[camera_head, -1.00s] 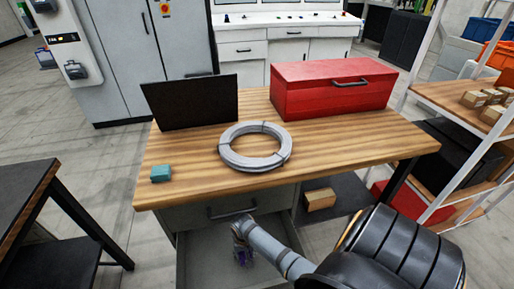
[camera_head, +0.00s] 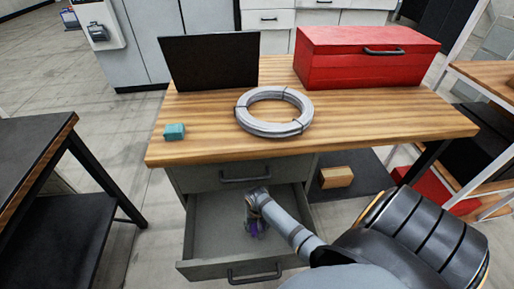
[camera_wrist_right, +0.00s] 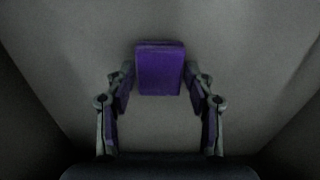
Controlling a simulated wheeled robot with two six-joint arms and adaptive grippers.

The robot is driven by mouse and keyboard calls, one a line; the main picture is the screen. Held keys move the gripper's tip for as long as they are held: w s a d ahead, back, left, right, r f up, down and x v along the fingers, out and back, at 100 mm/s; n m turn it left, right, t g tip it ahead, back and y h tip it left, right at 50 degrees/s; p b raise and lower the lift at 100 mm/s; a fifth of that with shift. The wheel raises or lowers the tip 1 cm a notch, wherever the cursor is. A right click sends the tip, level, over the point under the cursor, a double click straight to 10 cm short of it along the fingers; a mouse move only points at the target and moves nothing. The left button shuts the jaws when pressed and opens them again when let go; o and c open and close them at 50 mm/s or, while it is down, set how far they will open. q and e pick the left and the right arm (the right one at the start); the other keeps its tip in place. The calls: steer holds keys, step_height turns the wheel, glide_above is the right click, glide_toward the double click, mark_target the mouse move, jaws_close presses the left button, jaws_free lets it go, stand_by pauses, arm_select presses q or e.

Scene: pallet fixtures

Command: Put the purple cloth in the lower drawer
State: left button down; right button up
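The lower drawer (camera_head: 215,240) under the wooden workbench is pulled open, with its handle at the front. My right gripper (camera_head: 256,232) reaches down inside it, mostly hidden behind my own wrist. In the right wrist view, the purple cloth (camera_wrist_right: 160,68) is a small folded block against the grey drawer floor. My right gripper's fingers (camera_wrist_right: 160,82) are spread on either side of it, with a narrow gap at each side. Whether the cloth rests on the floor is hard to tell. My left gripper is out of view.
The closed upper drawer (camera_head: 243,174) is just above. On the workbench (camera_head: 350,130) are a grey cable coil (camera_head: 245,119), a red toolbox (camera_head: 365,65), a dark panel (camera_head: 210,62) and a teal block (camera_head: 174,132). A cardboard box (camera_head: 336,177) lies on the shelf at right.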

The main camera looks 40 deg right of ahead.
mark_target(257, 228)
steer(key=shift+o, duration=0.8)
step_height(257, 228, up, 7)
steer(key=shift+f+p, duration=0.15)
steer(key=shift+p, duration=0.75)
steer(key=shift+r, duration=0.55)
